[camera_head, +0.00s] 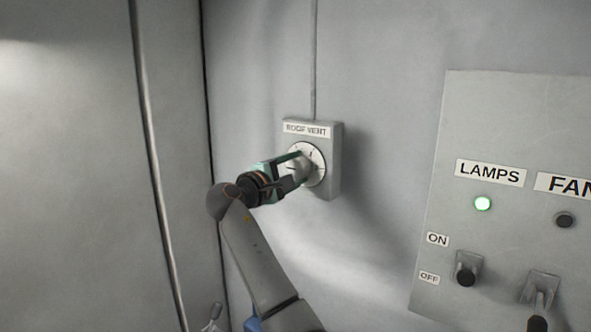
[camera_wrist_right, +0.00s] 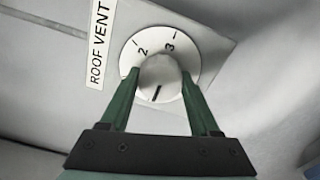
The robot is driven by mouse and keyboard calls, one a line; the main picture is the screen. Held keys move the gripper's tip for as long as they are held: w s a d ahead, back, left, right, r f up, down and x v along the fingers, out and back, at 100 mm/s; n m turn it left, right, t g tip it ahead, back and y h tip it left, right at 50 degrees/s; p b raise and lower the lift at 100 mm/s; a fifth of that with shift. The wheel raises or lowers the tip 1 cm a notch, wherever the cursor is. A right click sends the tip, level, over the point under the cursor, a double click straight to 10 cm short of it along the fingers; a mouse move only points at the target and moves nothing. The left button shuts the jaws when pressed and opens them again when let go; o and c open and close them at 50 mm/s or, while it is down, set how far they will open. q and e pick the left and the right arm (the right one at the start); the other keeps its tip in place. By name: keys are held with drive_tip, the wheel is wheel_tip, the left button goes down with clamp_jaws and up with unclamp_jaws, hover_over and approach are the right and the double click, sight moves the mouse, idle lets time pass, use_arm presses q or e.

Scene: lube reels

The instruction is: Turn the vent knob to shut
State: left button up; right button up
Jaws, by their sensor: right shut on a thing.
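The roof vent box (camera_head: 333,160) is a grey box on the wall with a "ROOF VENT" label and a round white dial (camera_head: 318,160). The dial also shows in the right wrist view (camera_wrist_right: 187,50), with the marks 2 and 3 at its upper part and a dark line near its bottom. My right gripper (camera_head: 297,168) is at the dial, its green fingers on both sides of the pale round knob (camera_wrist_right: 160,72) and shut on it. The gripper hides part of the dial in the head view. My left gripper is not in view.
A grey panel (camera_head: 520,120) stands at the right with LAMPS and FAN labels. A vertical pipe (camera_head: 150,150) runs down the left wall.

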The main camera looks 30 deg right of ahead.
idle(0.4)
drive_tip(key=o, duration=1.4)
drive_tip(key=shift+c, duration=0.2)
drive_tip(key=shift+s+a, duration=0.15)
drive_tip(key=shift+a, duration=0.3)
drive_tip(key=b+v, duration=0.3)
drive_tip(key=v, duration=0.8)
drive_tip(key=shift+s+a, duration=0.15)
drive_tip(key=shift+a, duration=0.1)
